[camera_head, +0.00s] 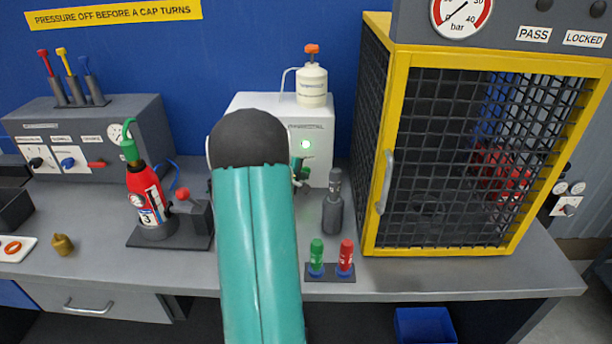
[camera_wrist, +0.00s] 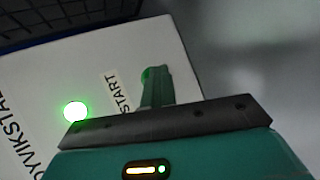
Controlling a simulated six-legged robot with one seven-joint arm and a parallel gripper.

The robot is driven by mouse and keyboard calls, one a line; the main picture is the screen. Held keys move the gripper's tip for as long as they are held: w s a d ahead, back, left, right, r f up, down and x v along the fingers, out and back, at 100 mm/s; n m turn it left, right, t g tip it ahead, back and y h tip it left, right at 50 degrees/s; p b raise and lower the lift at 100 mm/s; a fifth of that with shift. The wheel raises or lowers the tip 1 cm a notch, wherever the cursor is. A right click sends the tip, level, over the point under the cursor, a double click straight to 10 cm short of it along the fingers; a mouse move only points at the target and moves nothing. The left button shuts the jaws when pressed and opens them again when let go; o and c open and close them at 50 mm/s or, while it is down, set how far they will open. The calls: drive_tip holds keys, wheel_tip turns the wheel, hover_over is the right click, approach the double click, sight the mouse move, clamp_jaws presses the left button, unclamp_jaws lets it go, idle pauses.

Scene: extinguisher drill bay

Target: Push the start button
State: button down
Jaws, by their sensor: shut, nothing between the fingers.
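The white machine (camera_head: 255,103) stands at the back of the bench against the blue wall. A round lamp on its front glows green, in the head view (camera_head: 305,144) and in the wrist view (camera_wrist: 76,111). The START label (camera_wrist: 117,92) is beside the fingers in the wrist view. A small green patch (camera_wrist: 146,74) shows at the fingertips and looks like the start button, mostly hidden by them. My gripper (camera_wrist: 154,72) is shut and empty, its tips at that patch. I cannot tell if they touch it. In the head view my arm hides part of the machine.
A caged cabinet with a yellow frame (camera_head: 390,190) stands to the right. A dark grey bottle (camera_head: 333,212) and a stand with green (camera_head: 316,254) and red (camera_head: 346,256) pieces are near my arm. A red extinguisher (camera_head: 146,196) in a holder stands to the left.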

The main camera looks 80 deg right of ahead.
drive_tip(key=shift+d, duration=0.15)
idle(0.3)
drive_tip(key=shift+a, duration=0.35)
drive_tip(key=shift+s+a, duration=0.25)
drive_tip(key=shift+a, duration=0.75)
drive_tip(key=shift+s+a, duration=0.2)
drive_tip(key=shift+a, duration=0.75)
drive_tip(key=shift+s+a, duration=0.25)
drive_tip(key=shift+a, duration=0.75)
